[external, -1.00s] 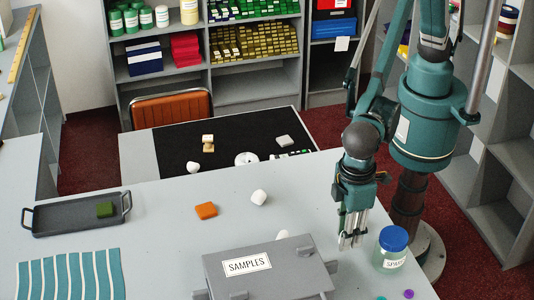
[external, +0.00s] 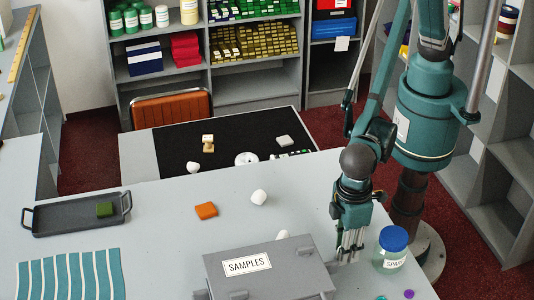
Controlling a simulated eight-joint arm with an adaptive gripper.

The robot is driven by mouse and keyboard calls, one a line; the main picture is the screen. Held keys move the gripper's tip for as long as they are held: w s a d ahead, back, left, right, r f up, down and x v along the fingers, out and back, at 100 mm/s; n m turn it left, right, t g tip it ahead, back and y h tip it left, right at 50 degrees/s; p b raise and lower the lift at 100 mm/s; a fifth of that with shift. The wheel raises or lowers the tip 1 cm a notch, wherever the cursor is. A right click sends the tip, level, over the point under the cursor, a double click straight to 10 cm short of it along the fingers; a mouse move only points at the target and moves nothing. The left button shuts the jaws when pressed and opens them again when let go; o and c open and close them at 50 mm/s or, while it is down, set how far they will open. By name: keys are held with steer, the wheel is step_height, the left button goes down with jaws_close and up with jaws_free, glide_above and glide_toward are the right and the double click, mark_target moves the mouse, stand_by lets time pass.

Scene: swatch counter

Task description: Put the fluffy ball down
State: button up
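My gripper (external: 350,258) points down between the right end of the grey SAMPLES box and the blue-lidded jar, low near the counter. Its fingers look close together; whether anything is between them is too small to tell. I cannot make out a fluffy ball for certain.
The SAMPLES box (external: 275,275) stands at the front middle. The jar (external: 391,249) is just right of my gripper. The counter between tray and box is mostly clear.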

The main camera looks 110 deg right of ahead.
steer(key=shift+f, duration=0.35)
steer(key=o, duration=0.6)
steer(key=shift+r, duration=0.25)
step_height(320, 180, up, 12)
steer(key=shift+f, duration=0.1)
stand_by(0.5)
stand_by(0.5)
stand_by(0.3)
